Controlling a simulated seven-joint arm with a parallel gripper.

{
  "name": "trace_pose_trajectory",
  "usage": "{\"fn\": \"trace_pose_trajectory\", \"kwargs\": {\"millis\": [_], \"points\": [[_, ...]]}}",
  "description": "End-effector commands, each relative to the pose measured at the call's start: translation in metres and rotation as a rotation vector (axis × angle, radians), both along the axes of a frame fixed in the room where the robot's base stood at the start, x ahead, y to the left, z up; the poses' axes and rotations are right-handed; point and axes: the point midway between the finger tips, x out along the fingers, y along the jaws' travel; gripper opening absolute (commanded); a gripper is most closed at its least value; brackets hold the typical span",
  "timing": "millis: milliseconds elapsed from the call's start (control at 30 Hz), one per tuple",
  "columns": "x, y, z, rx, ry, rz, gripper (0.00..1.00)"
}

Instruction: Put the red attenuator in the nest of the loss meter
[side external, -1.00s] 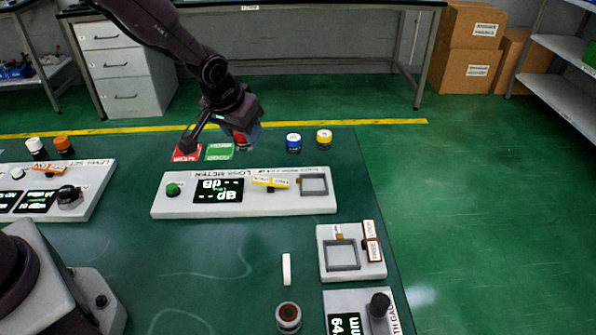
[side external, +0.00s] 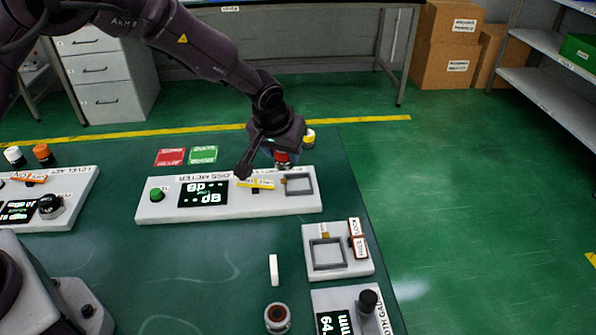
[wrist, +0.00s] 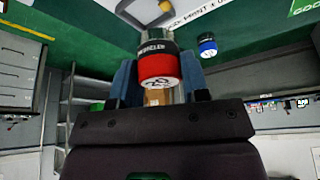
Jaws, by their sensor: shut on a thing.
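My gripper (side external: 280,157) is shut on the red attenuator (side external: 282,158), a short cylinder with a red and a black band. The wrist view shows the red attenuator (wrist: 158,68) between the two blue fingers. The loss meter (side external: 225,210) is a long white panel with a green button and a lit display. Its nest (side external: 298,185) is a grey square frame at the right end and looks empty. In the side view, the gripper is just behind and slightly left of the nest, apparently above the panel; the exact height is unclear.
A yellow-banded cylinder (side external: 309,138) stands behind the gripper. A blue-banded cylinder (wrist: 207,45) shows in the wrist view. A yellow lever (side external: 257,184) sits left of the nest. Another panel with a square frame (side external: 327,254) lies in front. Red and green cards (side external: 203,155) lie behind the meter.

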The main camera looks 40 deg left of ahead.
Motion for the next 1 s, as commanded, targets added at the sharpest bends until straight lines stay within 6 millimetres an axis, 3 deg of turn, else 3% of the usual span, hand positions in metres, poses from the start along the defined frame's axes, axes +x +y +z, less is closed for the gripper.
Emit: {"fn": "trace_pose_trajectory", "kwargs": {"millis": [100,233,367,600,1000], "points": [[0.017,-0.002,-0.025,0.002,0.005,0.000,0.09],[0.029,-0.004,-0.039,0.001,0.004,0.000,0.09],[0.035,-0.005,-0.045,0.001,0.003,0.001,0.09],[0.038,-0.006,-0.076,0.001,0.005,-0.001,0.09],[0.038,-0.006,-0.082,0.000,0.003,-0.001,0.09]]}}
